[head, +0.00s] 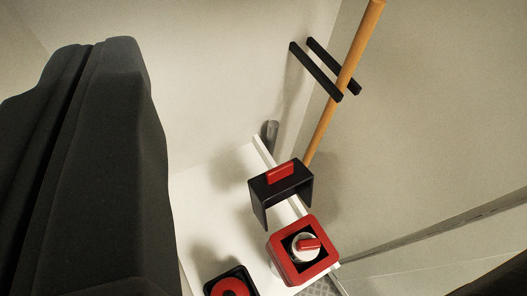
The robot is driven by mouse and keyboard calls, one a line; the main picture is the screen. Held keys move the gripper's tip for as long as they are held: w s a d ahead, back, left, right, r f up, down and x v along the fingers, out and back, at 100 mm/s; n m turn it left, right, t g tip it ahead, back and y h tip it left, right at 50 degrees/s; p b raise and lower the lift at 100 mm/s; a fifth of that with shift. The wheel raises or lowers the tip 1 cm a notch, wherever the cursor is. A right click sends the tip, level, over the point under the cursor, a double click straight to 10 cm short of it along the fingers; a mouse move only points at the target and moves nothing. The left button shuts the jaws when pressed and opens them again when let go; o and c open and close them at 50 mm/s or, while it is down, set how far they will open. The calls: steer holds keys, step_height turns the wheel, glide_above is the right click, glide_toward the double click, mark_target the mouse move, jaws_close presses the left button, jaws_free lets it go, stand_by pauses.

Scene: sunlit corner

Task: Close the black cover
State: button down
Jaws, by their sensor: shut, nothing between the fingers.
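A black cover (264,189) with a red handle block (281,172) on top is at the lower middle of the head view, over the white surface. It looks like an open-sided bracket, with side walls hanging down. Just in front of it is a red square box (276,255) with a dark recess, where a white round part with a red knob (309,244) sits uncovered. I cannot tell how the cover joins the box. My gripper (100,45) is large and dark on the left, close to the camera, shut and empty, apart from the cover in the picture.
A black tray (249,281) with a red ring (229,288) is at the bottom edge, partly cut off. A wooden pole (335,108) leans by two black bars (313,68) at the upper right. A grey cylinder (271,131) stands behind the white table (205,190).

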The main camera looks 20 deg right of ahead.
mark_target(281, 191)
steer(key=w+d+f+n+g+p, duration=0.1)
steer(key=w+d+f+g+p, duration=0.3)
steer(key=w+f+g, duration=0.3)
steer(key=w+d+f+n+g+p, duration=0.1)
steer(key=w+d+f+g+p, duration=0.3)
steer(key=w+f, duration=0.5)
steer(key=s+d+f+g+p, duration=0.1)
steer(key=f+g, duration=0.1)
steer(key=f, duration=0.5)
steer(key=s+d+f+g+p, duration=0.1)
steer(key=s+d+f+g, duration=0.1)
steer(key=f, duration=0.5)
steer(key=shift+f, duration=0.35)
steer(key=shift+d, duration=0.1)
